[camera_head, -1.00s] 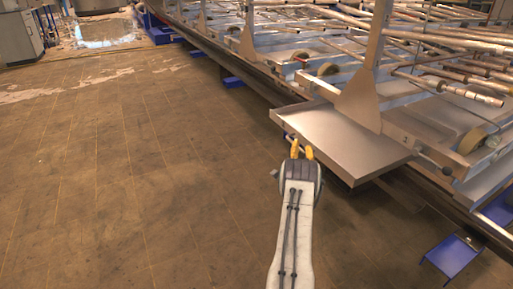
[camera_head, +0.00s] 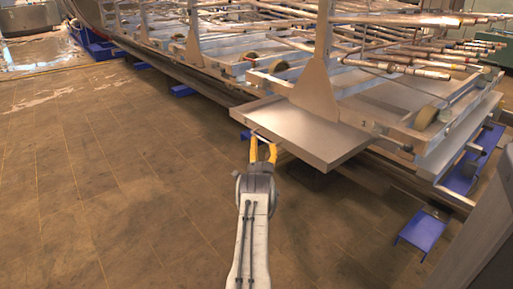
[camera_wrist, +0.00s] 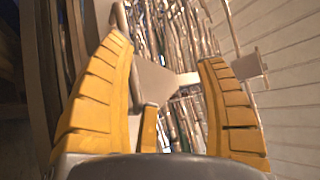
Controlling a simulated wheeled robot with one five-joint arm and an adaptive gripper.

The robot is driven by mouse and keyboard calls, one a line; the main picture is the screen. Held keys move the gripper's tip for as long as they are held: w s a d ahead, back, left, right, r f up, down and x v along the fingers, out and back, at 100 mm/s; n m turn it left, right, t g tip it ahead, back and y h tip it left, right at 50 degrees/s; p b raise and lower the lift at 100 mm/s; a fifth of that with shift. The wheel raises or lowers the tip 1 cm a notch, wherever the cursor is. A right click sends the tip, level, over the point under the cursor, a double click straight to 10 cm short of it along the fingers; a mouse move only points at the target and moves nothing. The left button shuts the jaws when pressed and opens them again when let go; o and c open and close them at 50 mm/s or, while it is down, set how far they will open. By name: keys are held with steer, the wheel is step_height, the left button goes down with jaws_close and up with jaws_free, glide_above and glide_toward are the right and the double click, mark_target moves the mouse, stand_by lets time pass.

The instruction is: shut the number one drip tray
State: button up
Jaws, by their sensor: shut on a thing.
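The drip tray (camera_head: 312,133) is a flat grey metal tray that sticks out from the lower frame of the long rack in the head view. My gripper (camera_head: 263,148) is at the tray's outer front edge, with its two yellow fingers a little apart and shut on the tray at its thin front handle. In the wrist view, my gripper (camera_wrist: 170,85) shows both yellow fingers, with grey metal between and beyond them. The exact contact is small and partly hidden by the fingers.
The rack (camera_head: 318,85) carries many metal pipes and runs to the back left. Blue floor brackets (camera_head: 422,232) stand along its foot, the nearest at the right. The brown tiled floor (camera_head: 110,190) is clear to the left.

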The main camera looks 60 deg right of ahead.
steer(key=o, duration=0.4)
steer(key=shift+y, duration=0.6)
steer(key=w+f, duration=0.1)
steer(key=w+f+b, duration=0.1)
steer(key=f, duration=0.1)
steer(key=shift+w+d+f, duration=0.1)
steer(key=shift+w+d, duration=0.1)
steer(key=shift+w, duration=0.1)
steer(key=shift+w+d+r+b, duration=0.2)
steer(key=shift+w+d+b, duration=0.1)
steer(key=shift+w+d, duration=0.15)
steer(key=shift+w+d+r+b, duration=0.15)
steer(key=shift+w+d+b, duration=0.1)
steer(key=shift+w+d, duration=0.2)
steer(key=c, duration=0.4)
steer(key=shift+s+d+r, duration=0.15)
steer(key=shift+d+r, duration=0.3)
steer(key=shift+r, duration=0.05)
steer(key=shift+s, duration=0.1)
steer(key=shift+r, duration=0.1)
jaws_close()
steer(key=c, duration=0.5)
jaws_free()
steer(key=shift+c, duration=0.2)
steer(key=o, duration=0.5)
